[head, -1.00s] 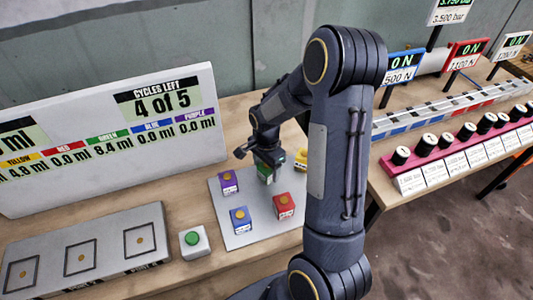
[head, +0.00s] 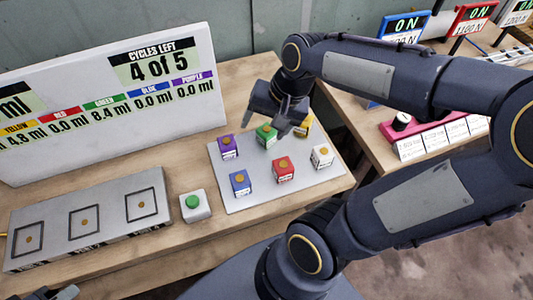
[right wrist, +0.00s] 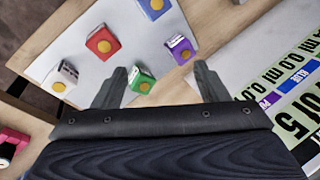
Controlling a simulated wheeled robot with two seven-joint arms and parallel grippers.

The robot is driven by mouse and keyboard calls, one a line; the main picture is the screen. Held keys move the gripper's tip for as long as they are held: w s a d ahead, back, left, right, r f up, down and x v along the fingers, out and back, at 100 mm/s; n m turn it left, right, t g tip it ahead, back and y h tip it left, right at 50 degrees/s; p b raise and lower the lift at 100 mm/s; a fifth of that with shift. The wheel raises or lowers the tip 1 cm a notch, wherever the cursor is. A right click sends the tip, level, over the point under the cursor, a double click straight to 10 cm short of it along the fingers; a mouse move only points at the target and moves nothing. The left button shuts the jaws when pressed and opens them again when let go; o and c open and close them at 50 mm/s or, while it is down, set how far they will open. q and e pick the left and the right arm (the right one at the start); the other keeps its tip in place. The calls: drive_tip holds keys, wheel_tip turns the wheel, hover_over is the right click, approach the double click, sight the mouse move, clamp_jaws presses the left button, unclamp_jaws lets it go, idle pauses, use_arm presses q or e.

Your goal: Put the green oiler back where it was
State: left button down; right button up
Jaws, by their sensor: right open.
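The green oiler (head: 265,136) stands upright on the pale grey tray (head: 240,202), between the purple oiler (head: 228,147) and the yellow oiler (head: 304,124). My right gripper (head: 266,122) is open and empty, above and just behind the green oiler. In the right wrist view, the green oiler (right wrist: 141,79) lies between the lines of the open fingers (right wrist: 160,72), nearer the left one, and no finger holds it. A dark part of my left gripper (head: 55,293) shows at the bottom left corner; its jaws cannot be made out.
Blue (head: 240,182), red (head: 283,169) and white (head: 321,156) oilers stand in the tray's front row. A green button box (head: 194,205) and a grey block with three marked squares (head: 85,228) are left of the tray. A display board (head: 110,105) stands behind.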

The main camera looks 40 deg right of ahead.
drive_tip(key=s+a+n+t+y, duration=0.1)
drive_tip(key=s+a+n+t, duration=0.1)
drive_tip(key=s+a+n, duration=0.4)
drive_tip(key=shift+s+a+r+n, duration=0.2)
drive_tip(key=shift+s+n, duration=0.5)
drive_tip(key=shift+s, duration=0.4)
drive_tip(key=shift+d, duration=0.1)
